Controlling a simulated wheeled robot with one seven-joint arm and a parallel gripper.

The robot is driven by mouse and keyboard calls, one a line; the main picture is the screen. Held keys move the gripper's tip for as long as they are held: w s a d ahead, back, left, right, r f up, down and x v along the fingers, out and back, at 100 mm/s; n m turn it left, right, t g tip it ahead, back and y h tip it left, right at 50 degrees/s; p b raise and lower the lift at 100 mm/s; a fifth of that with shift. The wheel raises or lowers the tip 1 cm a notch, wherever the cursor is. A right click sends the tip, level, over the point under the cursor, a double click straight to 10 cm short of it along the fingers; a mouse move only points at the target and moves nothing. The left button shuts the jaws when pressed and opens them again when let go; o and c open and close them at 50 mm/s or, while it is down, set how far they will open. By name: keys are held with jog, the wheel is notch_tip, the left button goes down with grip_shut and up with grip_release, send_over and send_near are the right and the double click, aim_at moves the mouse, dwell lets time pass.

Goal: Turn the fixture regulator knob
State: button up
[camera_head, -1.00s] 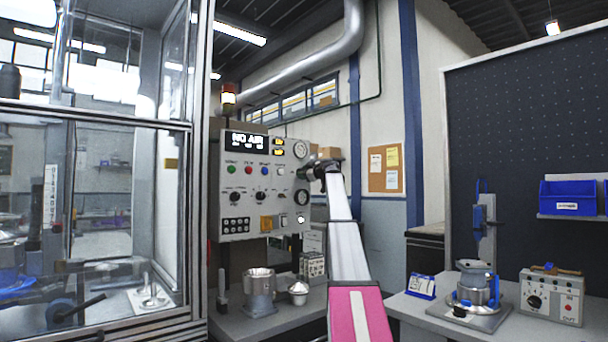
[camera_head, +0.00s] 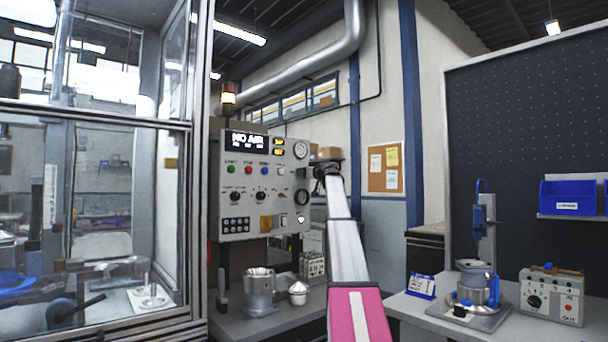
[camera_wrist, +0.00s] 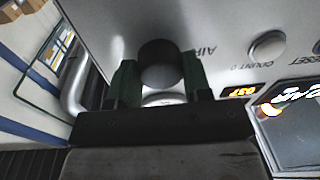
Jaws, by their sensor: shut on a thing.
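The control panel (camera_head: 226,222) stands left of centre in the head view, with a "NO AIR" display (camera_head: 247,141) on its face. In the wrist view a dark round knob (camera_wrist: 158,52) sits by the panel's edge, near lettering that starts "AIR". My gripper (camera_wrist: 160,76) has its green fingers on both sides of the knob and is shut on it. A pale metal ring shows just below the knob. In the head view my gripper (camera_head: 313,172) is at the panel's right edge, small and dark, and the knob cannot be made out there.
Two gauges, one upper (camera_head: 301,149), are on the panel's right side. A glazed enclosure (camera_head: 120,125) stands at left. A metal housing (camera_head: 259,291) is on the bench below. A fixture (camera_head: 470,296) and a grey box (camera_head: 552,296) stand on the right bench.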

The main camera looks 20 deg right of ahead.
jog(key=m+h, duration=0.1)
jog(key=m, duration=0.7)
jog(key=m+h, duration=0.1)
jog(key=m, duration=0.7)
jog(key=m+t+h, duration=0.1)
jog(key=m, duration=0.7)
jog(key=shift+s+a+f+m, duration=0.1)
jog(key=shift+m, duration=0.3)
jog(key=o, duration=0.9)
jog(key=v, duration=1)
jog(key=shift+s+f, duration=0.1)
jog(key=shift+s, duration=0.3)
